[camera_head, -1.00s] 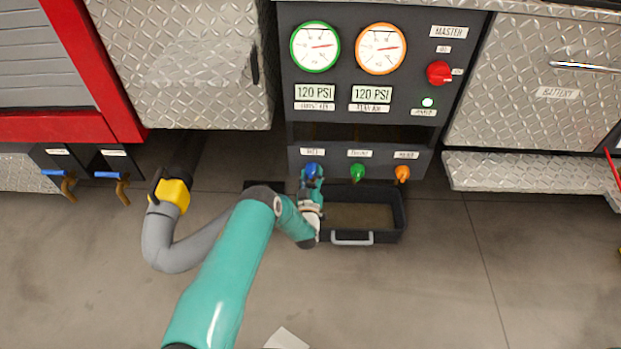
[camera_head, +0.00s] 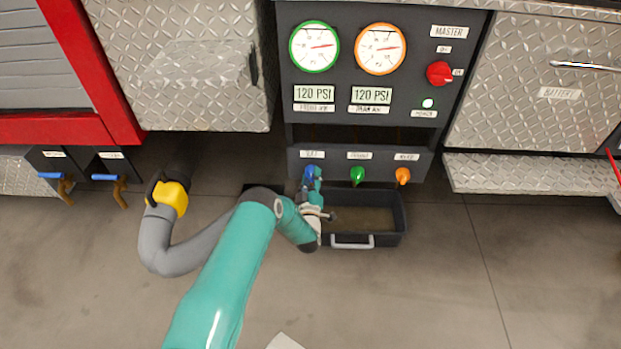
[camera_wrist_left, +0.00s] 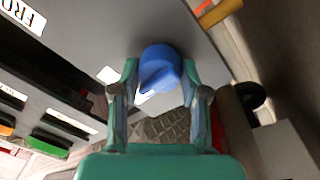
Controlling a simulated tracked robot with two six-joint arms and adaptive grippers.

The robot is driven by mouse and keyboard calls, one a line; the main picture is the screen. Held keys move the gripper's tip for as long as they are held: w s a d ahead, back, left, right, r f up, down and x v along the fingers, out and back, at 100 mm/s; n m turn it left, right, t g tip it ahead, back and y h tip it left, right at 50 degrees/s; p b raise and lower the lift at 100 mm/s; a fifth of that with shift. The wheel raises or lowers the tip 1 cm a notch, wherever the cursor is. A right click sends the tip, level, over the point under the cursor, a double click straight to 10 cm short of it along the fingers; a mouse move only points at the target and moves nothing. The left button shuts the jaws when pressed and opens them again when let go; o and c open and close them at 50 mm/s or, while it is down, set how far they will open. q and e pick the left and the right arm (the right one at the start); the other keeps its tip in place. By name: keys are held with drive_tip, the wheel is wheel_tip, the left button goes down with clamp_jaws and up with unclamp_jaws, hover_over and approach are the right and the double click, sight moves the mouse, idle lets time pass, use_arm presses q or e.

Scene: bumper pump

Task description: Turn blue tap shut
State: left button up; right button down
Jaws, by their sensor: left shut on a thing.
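The blue tap (camera_head: 310,172) is at the left end of a row of three taps on the lower strip of the dark pump panel. My left gripper (camera_head: 313,186) is at the tap from below, and its fingers partly hide it. In the left wrist view the blue tap (camera_wrist_left: 162,72) sits between the two fingertips of my left gripper (camera_wrist_left: 163,88), which is closed around it. The tap's pointed grip shows toward the lower left there. My right gripper does not show.
A green tap (camera_head: 357,175) and an orange tap (camera_head: 402,176) stand to the right. A black tray (camera_head: 398,222) lies below on the floor. A grey hose with a yellow coupling (camera_head: 172,196) is at left. A red master switch (camera_head: 439,73) is above right.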

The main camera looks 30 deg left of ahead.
use_arm(q)
drive_tip(key=o, duration=1)
drive_tip(key=shift+s+a+f, duration=0.1)
drive_tip(key=shift+s+a, duration=0.1)
drive_tip(key=shift+a, duration=0.15)
drive_tip(key=shift+o, duration=0.7)
drive_tip(key=shift+w+d, duration=0.1)
drive_tip(key=shift+d, duration=0.05)
drive_tip(key=shift+d, duration=0.1)
drive_tip(key=v, duration=1.2)
